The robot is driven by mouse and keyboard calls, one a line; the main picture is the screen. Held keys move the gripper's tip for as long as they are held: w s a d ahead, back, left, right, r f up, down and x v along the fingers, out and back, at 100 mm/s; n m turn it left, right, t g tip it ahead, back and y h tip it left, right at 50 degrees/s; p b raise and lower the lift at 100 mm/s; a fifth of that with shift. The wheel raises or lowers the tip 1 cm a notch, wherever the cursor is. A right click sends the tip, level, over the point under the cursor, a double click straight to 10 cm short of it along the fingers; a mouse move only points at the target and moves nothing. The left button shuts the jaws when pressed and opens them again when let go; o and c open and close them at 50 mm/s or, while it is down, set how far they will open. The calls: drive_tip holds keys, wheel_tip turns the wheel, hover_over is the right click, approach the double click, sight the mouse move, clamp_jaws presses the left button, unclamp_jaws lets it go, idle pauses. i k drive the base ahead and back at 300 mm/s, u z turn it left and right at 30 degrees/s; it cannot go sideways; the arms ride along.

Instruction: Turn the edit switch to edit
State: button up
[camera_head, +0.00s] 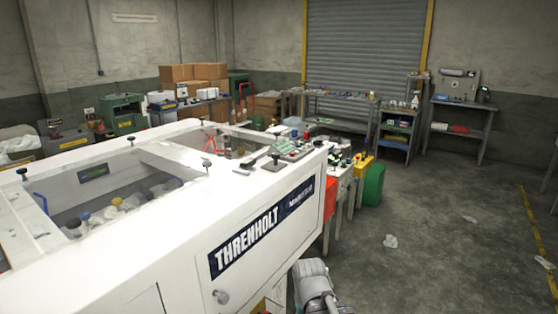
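I cannot pick out the edit switch; at this distance the controls are too small to read. A large white machine (165,235) with a dark THRENHOLT label (262,232) fills the left and middle. A grey-green control panel (292,150) with small keys or buttons sits at its far right end. Small posts with red and yellow controls (343,160) stand just beyond that end. A rounded grey part of my arm shows at the bottom centre, beside the machine's near right side. My gripper is not in view.
Open bays in the machine's top hold bottles or caps (98,218). A green bin (374,184) and a red one (329,198) stand by its right end. Workbenches (340,98) line the back wall. The floor (440,240) at right is mostly clear, with scraps (390,241).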

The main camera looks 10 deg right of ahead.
sight(276, 156)
drive_tip(key=k, duration=1.2)
drive_tip(key=z, duration=0.5)
drive_tip(key=i, duration=2)
drive_tip(key=u, duration=0.35)
